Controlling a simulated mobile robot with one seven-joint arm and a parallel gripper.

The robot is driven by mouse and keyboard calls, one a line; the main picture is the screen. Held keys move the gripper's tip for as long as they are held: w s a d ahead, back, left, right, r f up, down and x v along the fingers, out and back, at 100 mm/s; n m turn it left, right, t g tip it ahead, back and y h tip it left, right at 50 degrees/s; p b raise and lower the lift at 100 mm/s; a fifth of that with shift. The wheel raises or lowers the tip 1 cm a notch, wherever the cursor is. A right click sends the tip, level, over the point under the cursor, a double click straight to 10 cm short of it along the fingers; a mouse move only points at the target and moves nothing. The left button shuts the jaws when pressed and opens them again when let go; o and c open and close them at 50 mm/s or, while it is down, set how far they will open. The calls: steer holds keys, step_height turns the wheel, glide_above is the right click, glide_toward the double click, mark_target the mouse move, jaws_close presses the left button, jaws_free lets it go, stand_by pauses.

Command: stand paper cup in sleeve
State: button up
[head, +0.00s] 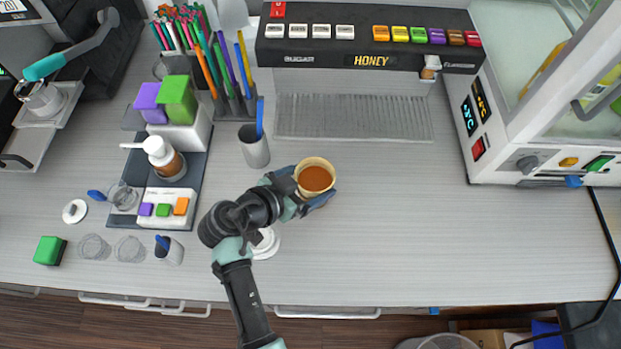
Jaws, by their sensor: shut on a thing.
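The paper cup (315,177) is tan-rimmed and holds orange-brown liquid. It shows from above near the middle of the counter, with its rim facing up. My gripper (312,188) is shut on the cup, reaching it from the lower left with its fingers around the side. The cup's lower part and base are hidden, so I cannot tell whether it touches the counter. I cannot make out a sleeve clearly in this view.
A dispenser with coloured buttons (368,32) and a grooved drip tray (352,118) stand behind the cup. A grey holder (254,152) is close at its upper left. A white machine (540,95) is at right. The counter right of the cup (430,230) is clear.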

steer(key=o, duration=1.3)
steer(key=shift+r, duration=0.1)
